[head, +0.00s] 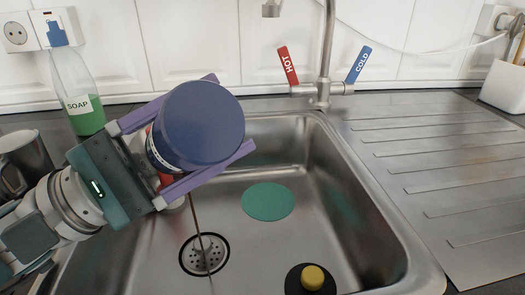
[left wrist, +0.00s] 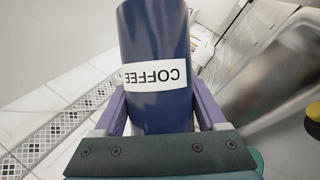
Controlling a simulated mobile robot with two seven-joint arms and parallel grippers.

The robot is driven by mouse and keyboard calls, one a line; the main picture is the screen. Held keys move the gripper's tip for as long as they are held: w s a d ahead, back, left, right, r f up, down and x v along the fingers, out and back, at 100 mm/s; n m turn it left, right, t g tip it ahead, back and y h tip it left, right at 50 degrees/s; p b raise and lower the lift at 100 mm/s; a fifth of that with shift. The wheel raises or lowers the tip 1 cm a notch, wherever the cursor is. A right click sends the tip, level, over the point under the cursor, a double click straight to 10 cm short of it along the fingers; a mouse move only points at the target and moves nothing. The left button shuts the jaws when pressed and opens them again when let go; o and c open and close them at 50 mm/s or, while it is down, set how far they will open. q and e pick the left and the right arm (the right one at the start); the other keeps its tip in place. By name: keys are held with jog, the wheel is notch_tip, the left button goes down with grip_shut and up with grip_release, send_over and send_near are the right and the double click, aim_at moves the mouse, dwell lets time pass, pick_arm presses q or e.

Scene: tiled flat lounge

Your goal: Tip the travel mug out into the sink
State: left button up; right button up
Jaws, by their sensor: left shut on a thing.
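The travel mug (head: 203,122) is dark blue. My left gripper (head: 231,113) is shut on it, with a purple finger on either side, and holds it tilted over the left part of the sink (head: 330,190). A thin brown stream (head: 197,225) runs down from below the mug to the round drain (head: 204,254). In the left wrist view the mug (left wrist: 155,110) is between the fingers and its white COFFEE label reads upside down. The mug's opening is hidden in both views. My right gripper is not in view.
A soap bottle (head: 77,90) and a metal cup (head: 25,160) stand left of the sink. The tap (head: 324,60) rises behind it. A green disc (head: 268,201) and a black plug with a yellow knob (head: 312,279) are in the sink. The ridged drainboard (head: 440,150) is clear.

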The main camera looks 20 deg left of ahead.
pick_arm(q)
jog(key=shift+w+a+r+n+t+y, duration=0.15)
jog(key=shift+a+n+t+y, duration=0.15)
jog(key=shift+n, duration=0.5)
jog(key=shift+w+a+r+n+t+y, duration=0.15)
jog(key=shift+n+t+y, duration=0.15)
jog(key=shift+n, duration=0.5)
jog(key=shift+w+a+n+t+y, duration=0.1)
jog(key=shift+a+n+t+y, duration=0.15)
jog(key=shift+n, duration=0.55)
dwell(1.4)
